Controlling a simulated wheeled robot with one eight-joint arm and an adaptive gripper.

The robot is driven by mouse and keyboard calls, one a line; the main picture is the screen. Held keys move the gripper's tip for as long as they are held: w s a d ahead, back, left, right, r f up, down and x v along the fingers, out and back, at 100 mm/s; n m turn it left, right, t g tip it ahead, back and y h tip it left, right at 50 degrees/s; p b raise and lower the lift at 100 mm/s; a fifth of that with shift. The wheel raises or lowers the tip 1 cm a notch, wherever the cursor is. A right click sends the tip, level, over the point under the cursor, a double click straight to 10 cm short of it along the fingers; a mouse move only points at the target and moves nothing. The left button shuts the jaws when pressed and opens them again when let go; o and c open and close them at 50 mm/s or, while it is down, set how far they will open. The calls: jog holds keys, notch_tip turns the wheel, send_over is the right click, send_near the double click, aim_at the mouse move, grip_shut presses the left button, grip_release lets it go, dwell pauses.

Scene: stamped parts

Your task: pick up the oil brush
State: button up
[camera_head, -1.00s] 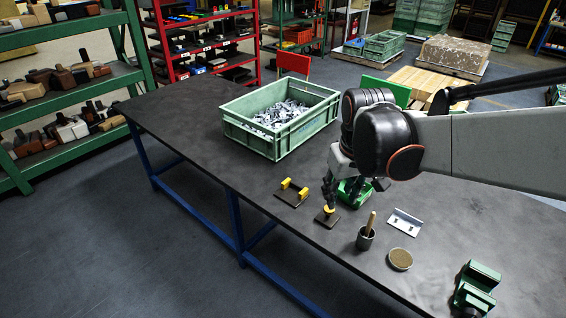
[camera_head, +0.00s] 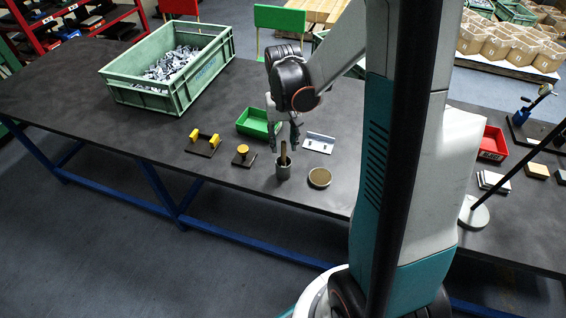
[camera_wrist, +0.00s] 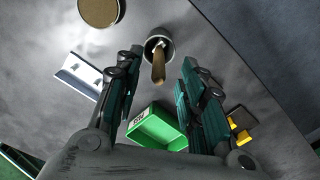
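The oil brush (camera_head: 283,155) stands in a small grey cup (camera_head: 283,173) near the front edge of the dark workbench, its wooden handle pointing up. In the wrist view the brush handle (camera_wrist: 158,68) rises from the cup (camera_wrist: 166,46) and shows in the gap between my fingers. My gripper (camera_head: 284,138) is pointed down, close over the cup. Its two fingers (camera_wrist: 159,66) are spread apart with the handle between them in that view. I cannot tell whether either finger touches the handle. The bristles are hidden in the cup.
Close by are a green bin (camera_head: 258,124), a bent metal plate (camera_head: 319,143), a round brown-topped tin (camera_head: 320,178), a yellow-knobbed block (camera_head: 243,156) and a yellow-handled plate (camera_head: 203,142). A large green crate (camera_head: 150,98) of metal parts stands at the back left.

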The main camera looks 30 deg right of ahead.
aim_at(283, 165)
jog(key=shift+w+d+f+b, duration=0.1)
jog(key=shift+f+b, duration=1.35)
jog(key=shift+f, duration=1.7)
jog(key=shift+r, duration=0.1)
grip_shut()
